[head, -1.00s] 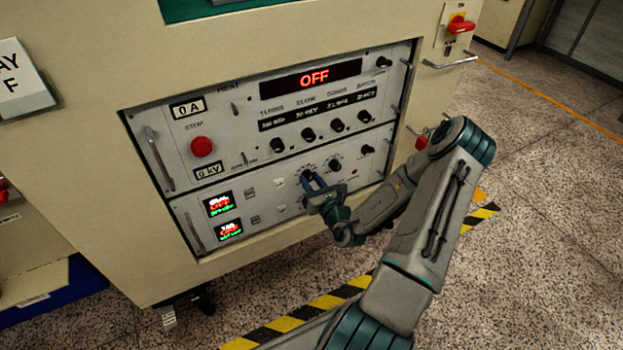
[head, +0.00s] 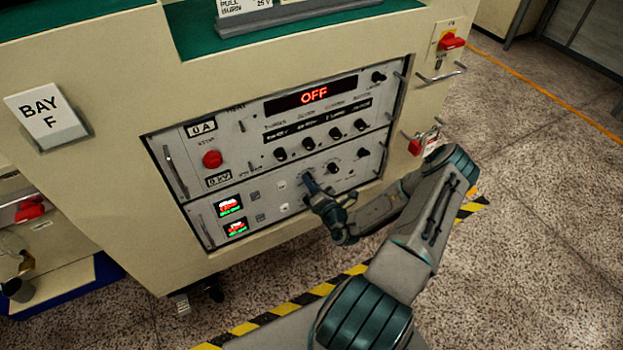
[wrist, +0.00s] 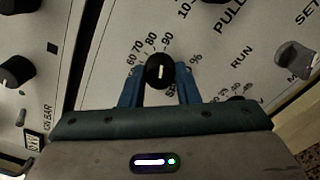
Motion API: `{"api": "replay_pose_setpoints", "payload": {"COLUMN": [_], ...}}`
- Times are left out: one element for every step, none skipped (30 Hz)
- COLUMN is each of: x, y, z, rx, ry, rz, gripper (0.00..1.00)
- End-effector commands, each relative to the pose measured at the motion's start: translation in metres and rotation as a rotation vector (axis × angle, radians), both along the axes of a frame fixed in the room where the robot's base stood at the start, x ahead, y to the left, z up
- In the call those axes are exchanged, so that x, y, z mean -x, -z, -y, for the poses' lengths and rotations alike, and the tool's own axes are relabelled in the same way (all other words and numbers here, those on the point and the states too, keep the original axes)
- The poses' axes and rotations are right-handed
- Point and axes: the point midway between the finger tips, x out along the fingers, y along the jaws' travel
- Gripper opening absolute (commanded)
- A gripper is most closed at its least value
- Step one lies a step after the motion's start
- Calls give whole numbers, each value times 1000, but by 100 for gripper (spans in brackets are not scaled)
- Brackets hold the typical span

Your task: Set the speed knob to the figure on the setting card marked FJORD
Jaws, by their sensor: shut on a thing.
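My gripper (wrist: 160,85) is shut on a black knob (wrist: 160,64), with a blue finger on each side of it. The figures 60, 70, 80 and 90 and a % sign are printed around the knob. Its white mark stands about upright in the wrist view, lined up between 80 and 90; which end points is unclear. In the head view my gripper (head: 310,185) is at the lower panel and hides most of this knob. The knob's name cannot be read. Partly cut-off cards (head: 240,4) stand in a grey holder at the top; no FJORD is legible.
The upper panel has a red OFF display (head: 314,95), a red stop button (head: 212,159) and several black knobs. Another black knob (wrist: 16,72) and a metal toggle (wrist: 293,57) flank the gripper. A handle (head: 441,74) juts out at right. Open floor lies to the right.

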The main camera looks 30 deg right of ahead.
Motion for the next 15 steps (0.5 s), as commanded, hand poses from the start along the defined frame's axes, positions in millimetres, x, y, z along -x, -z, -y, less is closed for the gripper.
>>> {"api": "replay_pose_setpoints", "payload": {"x": [0, 0, 0, 0, 0, 0, 0, 0, 0, 0, 0, 0, 0, 0, 0], "y": [-2, -2, -1, -1, -1, -1, -1, -1, -1, -1, 0, 0, 0, 0, 0], "z": [0, 0, 0, 0, 0, 0, 0, 0, 0, 0, 0, 0, 0, 0, 0], "rx": [-28, -45, -64, -77, -88, -103, -112, -119, -129, -136, -141, -147, -150, -153, -155], "ry": [1, 1, 1, 1, 1, 0, 0, 0, 0, 0, 0, 0, 0, 0, -1], "rz": [-2, -2, -3, -3, -4, -4, -4, -4, -4, -5, -5, -5, -5, -5, -6], "gripper": [6, 6, 6, 6, 6, 6, 6, 6, 6, 6, 6, 6, 6, 6, 6]}}
